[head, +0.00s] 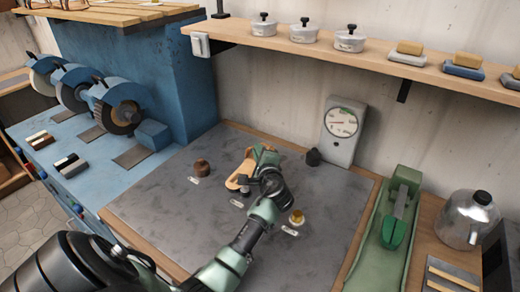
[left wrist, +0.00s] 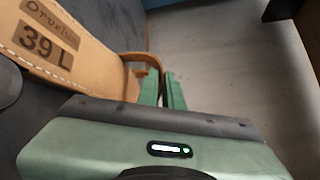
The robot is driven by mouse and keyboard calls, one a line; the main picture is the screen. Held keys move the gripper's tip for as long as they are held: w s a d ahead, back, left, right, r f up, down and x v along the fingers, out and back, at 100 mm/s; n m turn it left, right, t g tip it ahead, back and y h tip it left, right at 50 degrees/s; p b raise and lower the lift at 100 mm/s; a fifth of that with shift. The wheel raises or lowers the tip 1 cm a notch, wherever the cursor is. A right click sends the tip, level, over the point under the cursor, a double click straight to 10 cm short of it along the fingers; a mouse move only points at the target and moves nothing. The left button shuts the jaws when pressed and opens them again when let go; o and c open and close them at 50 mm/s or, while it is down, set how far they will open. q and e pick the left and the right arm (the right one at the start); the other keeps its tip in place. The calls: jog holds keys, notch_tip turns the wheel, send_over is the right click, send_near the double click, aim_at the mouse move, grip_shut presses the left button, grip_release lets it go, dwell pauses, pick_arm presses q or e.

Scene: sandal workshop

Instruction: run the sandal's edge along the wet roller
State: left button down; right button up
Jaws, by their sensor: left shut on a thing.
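The tan sandal (head: 240,179) is above the grey mat, at its middle. My left gripper (head: 262,160) is shut on it. In the left wrist view, the green fingers (left wrist: 163,92) close at the sandal's tan strap (left wrist: 150,65), and the sole (left wrist: 75,45) bears the label "39 L". On the mat stand a brown round piece (head: 202,168) to the left and a small pot with yellow on top (head: 297,216) to the right, each by a white label. A darker piece is partly hidden below the sandal. I cannot tell which is the wet roller, or whether the sandal touches one.
The grey mat (head: 160,205) has free room around these pieces. A dial gauge (head: 343,122) and a small black object (head: 313,157) are at its back edge. Blue grinding machines (head: 120,105) stand left. A green tool (head: 398,220) and glass jar (head: 463,220) are right. A shelf (head: 380,60) overhangs behind.

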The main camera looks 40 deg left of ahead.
pick_arm(q)
jog(key=shift+s+r+p, duration=0.1)
jog(key=shift+s+p, duration=0.25)
dwell(0.3)
jog(key=shift+s+p, duration=0.35)
jog(key=shift+s, duration=0.2)
jog(key=shift+s, duration=0.2)
jog(key=shift+s+p, duration=0.5)
jog(key=shift+s, duration=0.2)
jog(key=shift+s, duration=0.15)
dwell(0.3)
jog(key=shift+s+d+p, duration=0.1)
jog(key=shift+s+p, duration=0.3)
jog(key=shift+s, duration=0.25)
jog(key=shift+s, duration=0.35)
jog(key=shift+s+p, duration=0.4)
jog(key=shift+s, duration=0.1)
jog(key=shift+s, duration=0.35)
